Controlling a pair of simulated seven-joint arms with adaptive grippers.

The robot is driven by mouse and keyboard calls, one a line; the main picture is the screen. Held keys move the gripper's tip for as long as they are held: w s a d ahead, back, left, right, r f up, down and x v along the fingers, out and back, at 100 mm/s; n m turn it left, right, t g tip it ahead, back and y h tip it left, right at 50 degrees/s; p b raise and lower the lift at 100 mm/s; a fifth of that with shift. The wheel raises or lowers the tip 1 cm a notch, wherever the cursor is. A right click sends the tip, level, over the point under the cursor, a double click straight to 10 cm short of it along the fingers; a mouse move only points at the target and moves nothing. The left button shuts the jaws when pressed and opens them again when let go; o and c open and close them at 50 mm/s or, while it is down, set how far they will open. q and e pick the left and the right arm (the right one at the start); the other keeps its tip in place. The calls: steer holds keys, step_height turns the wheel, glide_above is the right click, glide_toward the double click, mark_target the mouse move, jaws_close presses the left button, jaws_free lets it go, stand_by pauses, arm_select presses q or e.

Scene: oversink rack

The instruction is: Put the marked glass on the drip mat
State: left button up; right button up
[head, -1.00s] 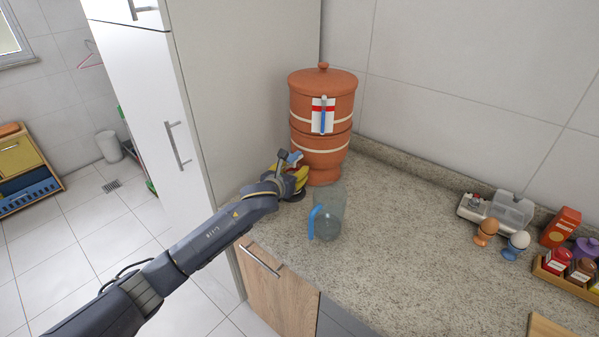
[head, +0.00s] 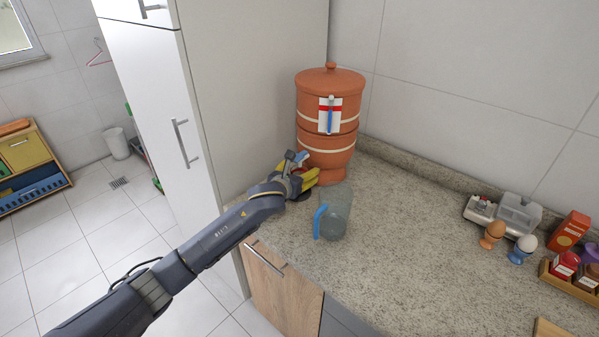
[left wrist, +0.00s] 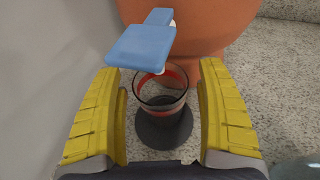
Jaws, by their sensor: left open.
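A clear glass (left wrist: 160,98) with a red band near its rim stands upright on or just over a dark round mat (left wrist: 165,132) in the left wrist view. The blue tap (left wrist: 143,46) of the clay water filter (head: 328,110) is above and beyond it. My left gripper (head: 312,177) is open at the foot of the filter. Its yellow fingers are on either side of the glass, with a gap on both sides. In the head view the gripper hides most of the glass and mat. My right gripper is not in view.
A clear jug with a blue handle (head: 334,213) stands close to the right of my left gripper. A tall cabinet wall (head: 255,100) is close on the left. Egg cups (head: 518,250) and a spice tray (head: 570,281) are far right. The middle of the counter (head: 420,240) is clear.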

arm_select(q)
steer(key=shift+r, duration=0.15)
steer(key=v, duration=1.2)
